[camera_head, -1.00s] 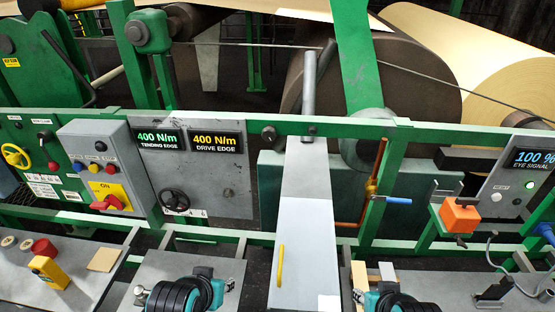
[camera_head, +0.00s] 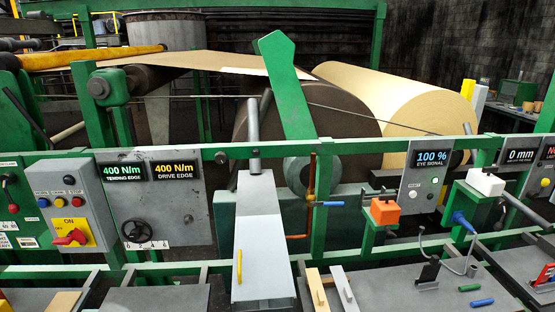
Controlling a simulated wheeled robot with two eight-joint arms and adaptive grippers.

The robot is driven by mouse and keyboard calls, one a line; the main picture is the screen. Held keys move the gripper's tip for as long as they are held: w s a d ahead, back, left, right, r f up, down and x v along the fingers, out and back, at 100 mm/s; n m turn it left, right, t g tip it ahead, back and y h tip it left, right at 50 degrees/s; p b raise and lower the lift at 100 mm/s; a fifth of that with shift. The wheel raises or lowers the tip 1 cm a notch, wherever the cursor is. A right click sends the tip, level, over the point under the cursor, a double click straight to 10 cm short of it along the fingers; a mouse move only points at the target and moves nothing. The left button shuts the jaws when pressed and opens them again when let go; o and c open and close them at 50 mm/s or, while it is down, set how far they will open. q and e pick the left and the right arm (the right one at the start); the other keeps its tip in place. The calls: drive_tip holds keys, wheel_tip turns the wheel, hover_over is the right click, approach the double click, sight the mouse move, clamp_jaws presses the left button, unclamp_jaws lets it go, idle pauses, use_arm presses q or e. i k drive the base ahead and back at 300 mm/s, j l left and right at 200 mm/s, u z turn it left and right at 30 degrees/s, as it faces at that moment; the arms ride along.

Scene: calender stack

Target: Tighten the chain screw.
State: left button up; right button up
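No part in view is labelled as a chain screw, and I cannot tell which one it is. A dark handwheel (camera_head: 137,231) sits low on a grey panel (camera_head: 185,205), above a small row of markings. Above it, one display (camera_head: 122,171) reads 400 N/m tending edge and another (camera_head: 173,167) reads 400 N/m drive edge. A thin line (camera_head: 200,97) runs across in front of the dark roll. A grey upright rod (camera_head: 253,137) stands at the top of a long pale grey cover (camera_head: 263,235). Neither of my grippers shows.
A green rail (camera_head: 350,146) crosses in front of the rolls. A control box with a red switch (camera_head: 70,238) stands left. An orange block (camera_head: 384,211), a white block (camera_head: 486,182) and a 100 % eye signal display (camera_head: 431,158) are right. A grey tabletop (camera_head: 400,293) holds small tools.

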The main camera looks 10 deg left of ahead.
sight(221, 157)
drive_tip(key=j+z, duration=0.2)
drive_tip(key=j, duration=0.45)
drive_tip(key=k+j+z, duration=0.15)
drive_tip(key=j, duration=0.5)
drive_tip(key=j+z, duration=0.2)
drive_tip(key=j, duration=0.5)
